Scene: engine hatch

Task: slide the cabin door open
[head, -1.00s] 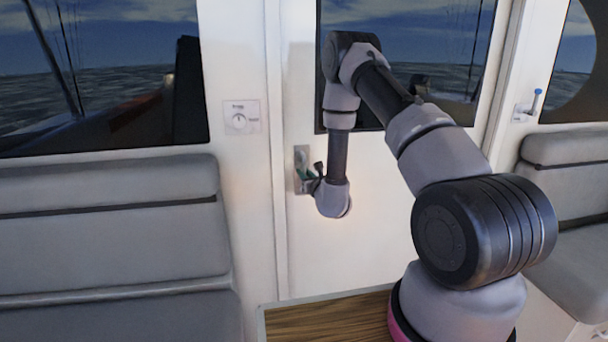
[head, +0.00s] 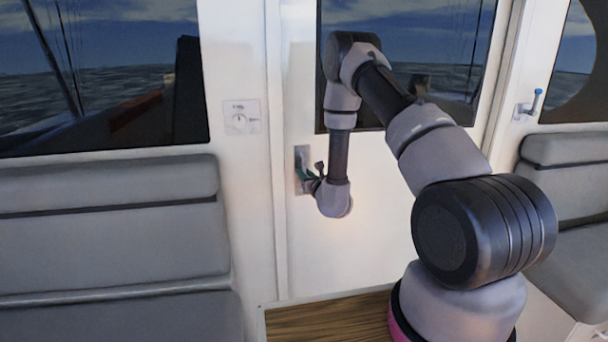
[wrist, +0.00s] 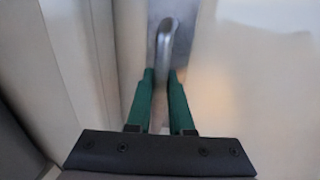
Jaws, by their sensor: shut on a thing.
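The white cabin door (head: 375,240) has a window in its upper part and stands in its frame, its left edge along the white jamb. A metal handle on a grey plate (head: 301,158) sits near the door's left edge. In the wrist view the curved handle (wrist: 164,42) runs down between the green fingertips. My gripper (wrist: 163,78) is shut on the handle; its fingers sit on either side of the lower part. In the head view my gripper (head: 306,174) is small and partly covers the handle.
A grey cushioned seat (head: 110,235) is left of the door, another (head: 570,190) at the right. A wooden surface (head: 325,322) lies low in front of the door. A dial panel (head: 241,117) is on the left wall; a blue-tipped lever (head: 536,101) is at the right.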

